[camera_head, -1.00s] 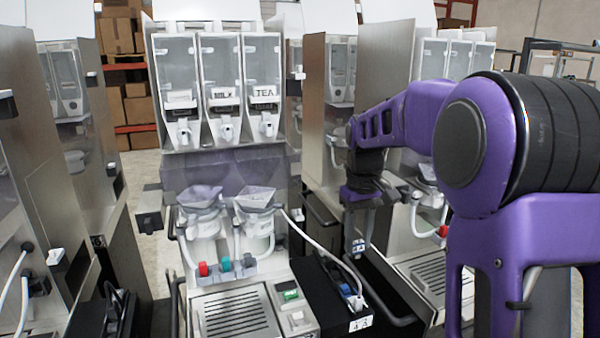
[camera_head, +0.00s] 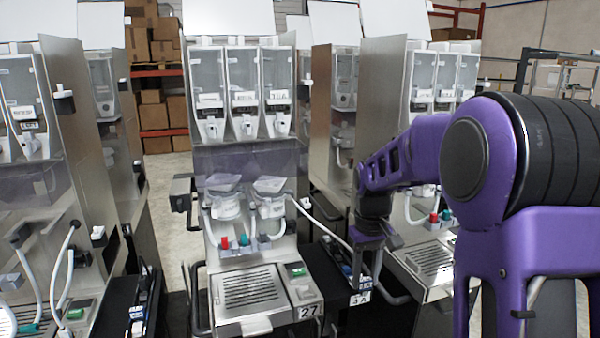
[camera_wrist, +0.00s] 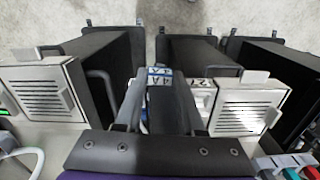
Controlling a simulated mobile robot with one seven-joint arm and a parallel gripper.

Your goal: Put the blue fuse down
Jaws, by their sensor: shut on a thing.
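My gripper (camera_head: 363,278) is shut on the blue fuse (camera_wrist: 159,71), a small piece with blue and white marks between the fingertips in the wrist view. Most of the fuse is hidden by the fingers. In the head view my gripper points down over the narrow black box (camera_head: 328,268) to the right of the middle dispenser. A white label (camera_head: 359,298) on the box's front end lies just under the fingertips. I cannot tell whether the fuse touches the box.
The middle dispenser (camera_head: 245,130) has a drip tray (camera_head: 248,290) and a panel with a green display (camera_head: 297,270). Another dispenser's drip tray (camera_head: 430,262) stands close on the right. Dark handles flank the box.

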